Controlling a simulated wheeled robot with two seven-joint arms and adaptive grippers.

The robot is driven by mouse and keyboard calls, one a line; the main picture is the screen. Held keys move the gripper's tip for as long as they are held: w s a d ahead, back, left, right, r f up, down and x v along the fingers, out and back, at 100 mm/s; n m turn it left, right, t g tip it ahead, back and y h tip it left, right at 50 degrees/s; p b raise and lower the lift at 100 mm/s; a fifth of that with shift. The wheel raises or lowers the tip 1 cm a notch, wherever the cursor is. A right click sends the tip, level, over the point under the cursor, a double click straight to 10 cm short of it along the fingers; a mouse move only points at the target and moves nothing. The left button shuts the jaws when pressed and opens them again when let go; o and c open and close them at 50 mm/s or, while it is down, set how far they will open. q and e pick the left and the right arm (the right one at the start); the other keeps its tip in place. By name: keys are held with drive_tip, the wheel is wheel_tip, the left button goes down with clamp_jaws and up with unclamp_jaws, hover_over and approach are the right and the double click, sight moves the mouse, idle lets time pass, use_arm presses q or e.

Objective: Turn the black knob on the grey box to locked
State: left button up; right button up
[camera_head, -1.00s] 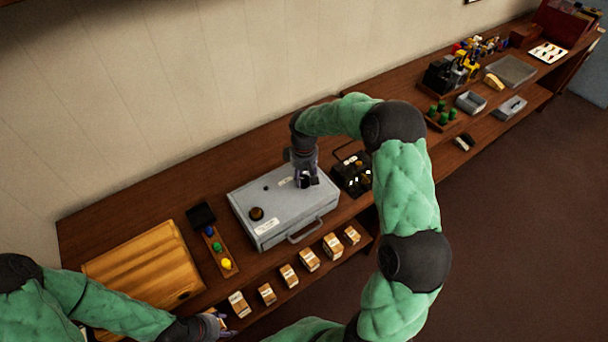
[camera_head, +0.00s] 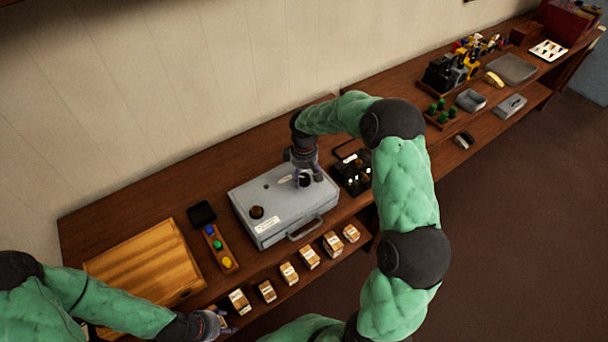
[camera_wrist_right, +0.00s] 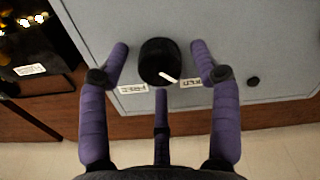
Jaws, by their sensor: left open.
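The grey box (camera_head: 270,222) lies on the wooden bench, a handle on its front. In the right wrist view its black knob (camera_wrist_right: 160,60) shows with a white pointer line slanting to the lower right, towards a partly covered label (camera_wrist_right: 192,84). A second label (camera_wrist_right: 138,89) is at lower left. My right gripper (camera_wrist_right: 160,56) is open, its purple fingers on either side of the knob with gaps. In the head view my right gripper (camera_head: 305,178) is over the box's right part. My left gripper (camera_head: 219,322) is open by the front left small cartons.
A dark brown round knob (camera_head: 257,212) sits on the box's left part. A dark rack (camera_head: 353,174) stands close at its right. Several cartons (camera_head: 309,257) line the front. A tray with coloured knobs (camera_head: 219,247) and a wooden board (camera_head: 140,264) are at left.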

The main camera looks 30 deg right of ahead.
sight(304, 177)
drive_tip(key=shift+r, duration=0.1)
wheel_tip(304, 177, up, 12)
idle(0.6)
idle(0.5)
